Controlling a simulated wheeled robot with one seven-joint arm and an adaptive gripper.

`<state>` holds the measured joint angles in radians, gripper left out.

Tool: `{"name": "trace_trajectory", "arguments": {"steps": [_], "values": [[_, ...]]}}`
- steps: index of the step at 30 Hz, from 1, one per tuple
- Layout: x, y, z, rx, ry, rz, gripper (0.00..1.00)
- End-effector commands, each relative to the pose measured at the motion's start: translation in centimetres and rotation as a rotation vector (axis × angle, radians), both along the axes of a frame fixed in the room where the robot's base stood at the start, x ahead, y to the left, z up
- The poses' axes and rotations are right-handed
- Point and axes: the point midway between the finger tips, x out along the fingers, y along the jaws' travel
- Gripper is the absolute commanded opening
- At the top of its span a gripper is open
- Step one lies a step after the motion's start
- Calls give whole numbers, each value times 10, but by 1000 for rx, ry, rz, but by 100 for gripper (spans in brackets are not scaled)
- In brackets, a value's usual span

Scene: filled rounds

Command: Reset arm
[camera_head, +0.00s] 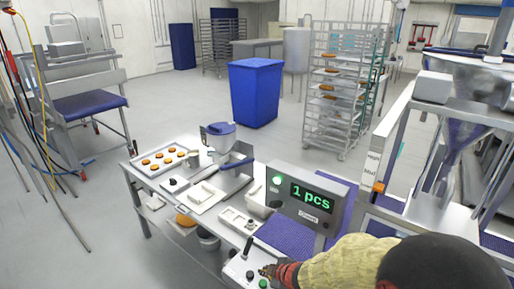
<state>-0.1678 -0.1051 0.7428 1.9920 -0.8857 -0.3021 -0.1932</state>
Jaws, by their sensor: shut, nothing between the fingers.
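My arm reaches in from the lower right, with a dark rounded part and a yellow-beige sleeve. My gripper (266,271) is at its end, small and partly cut by the bottom edge. It is shut with nothing seen in it. It is close to the front controls of the metal machine, beside a small lever (247,248) and a green button (263,284). I cannot tell whether it touches them.
A counter display (311,198) reads "1 pcs" beside a blue belt (284,238). The worktable left of it holds a tray (148,172) of several orange-brown rounds and a blue-topped device (219,135). A blue bin (255,92) and wheeled rack (338,130) stand behind.

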Motion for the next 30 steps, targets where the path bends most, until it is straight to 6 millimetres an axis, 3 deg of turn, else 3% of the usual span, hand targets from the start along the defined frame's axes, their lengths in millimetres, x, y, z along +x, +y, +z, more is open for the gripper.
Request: {"name": "trace_trajectory", "arguments": {"steps": [3, 5, 9, 13, 18, 21, 24, 30], "values": [[-22, -40, -24, -68, 122, -162, 0], [-37, -64, -25, -101, 187, -277, 0], [-80, -117, 9, -125, 304, -568, 0], [-138, -148, 58, -75, 411, -835, 0], [-215, -153, 118, 79, 516, -1068, 0], [-248, -147, 148, 189, 534, -1132, 0], [-263, -143, 173, 290, 494, -1150, 0], [-267, -150, 211, 391, 371, -1149, 0]]}}
